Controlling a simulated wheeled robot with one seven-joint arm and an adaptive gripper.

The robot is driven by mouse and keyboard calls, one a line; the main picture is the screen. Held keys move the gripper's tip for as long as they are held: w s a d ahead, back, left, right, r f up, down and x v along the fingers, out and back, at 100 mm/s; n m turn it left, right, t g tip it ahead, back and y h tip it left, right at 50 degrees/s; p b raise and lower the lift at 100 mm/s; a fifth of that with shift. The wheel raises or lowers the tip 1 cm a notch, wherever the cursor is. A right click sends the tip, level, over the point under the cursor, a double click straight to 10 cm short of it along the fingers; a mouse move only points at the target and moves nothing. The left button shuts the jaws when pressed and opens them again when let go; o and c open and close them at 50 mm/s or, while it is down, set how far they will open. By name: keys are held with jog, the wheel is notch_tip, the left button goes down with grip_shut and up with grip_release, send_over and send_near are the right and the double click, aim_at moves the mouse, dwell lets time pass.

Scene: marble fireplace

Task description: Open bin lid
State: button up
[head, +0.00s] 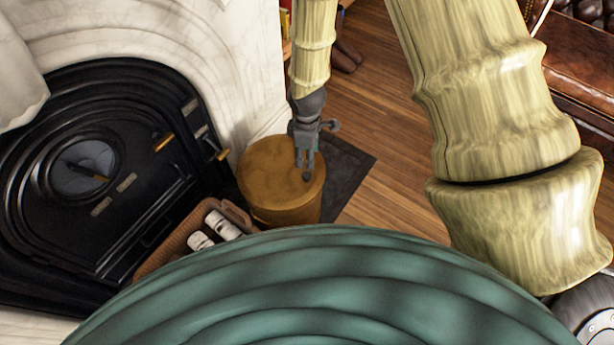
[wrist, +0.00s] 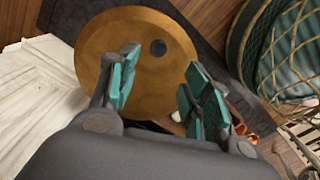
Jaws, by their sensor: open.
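A round, brassy brown bin (head: 278,208) stands on the floor beside the fireplace. Its flat lid (head: 268,160) sits on top and looks closed. My gripper (head: 306,165) is over the lid, close to the knob. In the wrist view my gripper (wrist: 162,68) has its fingers apart with nothing between them. Whether a fingertip touches the lid is unclear.
A black fireplace front (head: 130,130) in a white marble surround (head: 140,32) is left of the bin. A wicker basket (head: 170,247) with white rolls or jars stands in front. A dark mat (head: 348,170) and open wooden floor (head: 375,110) lie to the right.

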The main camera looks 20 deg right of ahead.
aim_at(307, 174)
notch_tip(307, 174, down, 11)
jog(key=shift+w+r+b, duration=0.15)
jog(key=shift+b, duration=0.7)
grip_shut()
